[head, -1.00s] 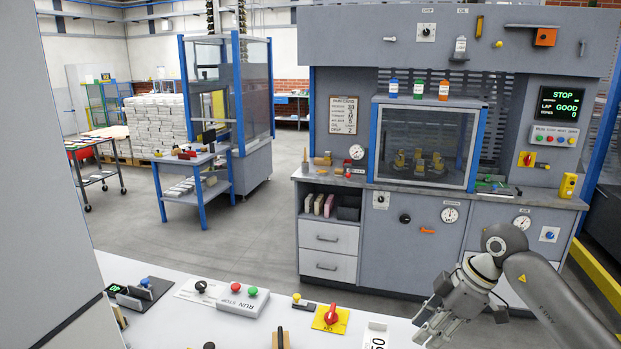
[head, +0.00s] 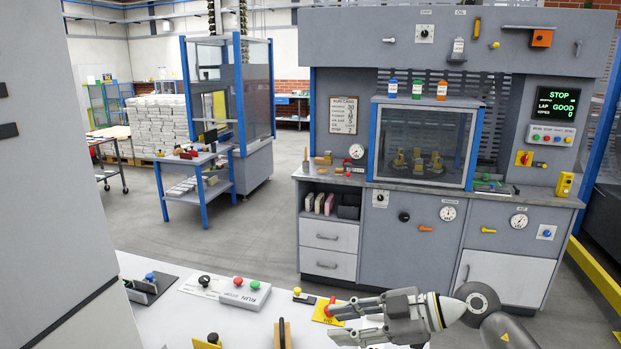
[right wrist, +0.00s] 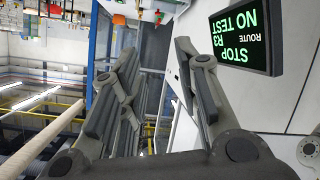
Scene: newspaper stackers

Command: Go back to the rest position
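My right gripper (head: 336,325) is in the head view at the bottom right of centre, with its fingers pointing left over the white counter (head: 150,270). It hides part of the yellow plate with the red knob (head: 324,310). In the right wrist view its two fingers (right wrist: 150,80) stand well apart, with nothing held between them. My left gripper is not in view.
A white box with red and green buttons (head: 240,292) and a yellow-topped switch (head: 300,296) are on the counter. A grey panel (head: 50,180) fills the left side. A grey workstation (head: 420,240) stands beyond open floor. The right wrist view shows a green-lettered display (right wrist: 245,35).

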